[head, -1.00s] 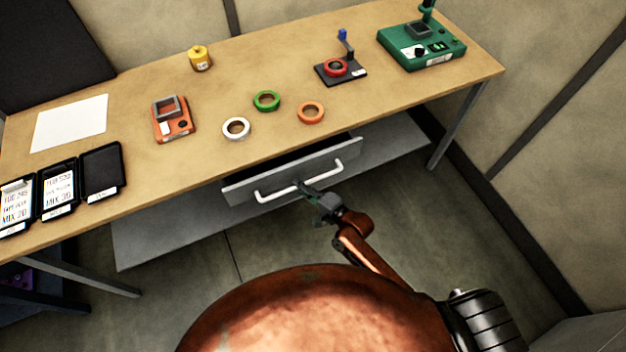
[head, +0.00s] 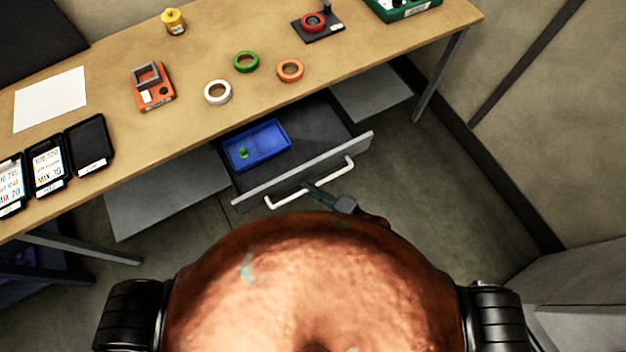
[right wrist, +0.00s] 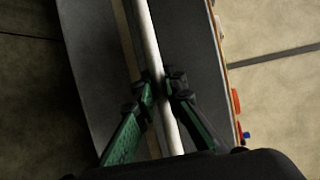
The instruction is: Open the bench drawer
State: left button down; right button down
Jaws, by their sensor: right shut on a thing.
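The grey bench drawer (head: 312,168) stands well out from under the wooden bench top, and its inside shows. A blue tray (head: 272,137) with a small green piece (head: 243,153) lies in it. The white bar handle (head: 338,177) runs along the drawer front. My right gripper (head: 310,187) is at the middle of the handle. In the right wrist view, its green and black fingers (right wrist: 162,88) are shut on the white handle (right wrist: 150,52), one on each side. My left gripper is not in view.
The bench top (head: 190,130) holds white, green and orange tape rings, an orange device (head: 152,88), black cases at the left and a red ring on a black stand (head: 318,24). A bench leg (head: 438,78) stands right of the drawer.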

jog(key=shift+s+d, duration=0.1)
jog(key=c, duration=2)
grip_release()
jog(key=shift+o, duration=0.2)
jog(key=v, duration=1.2)
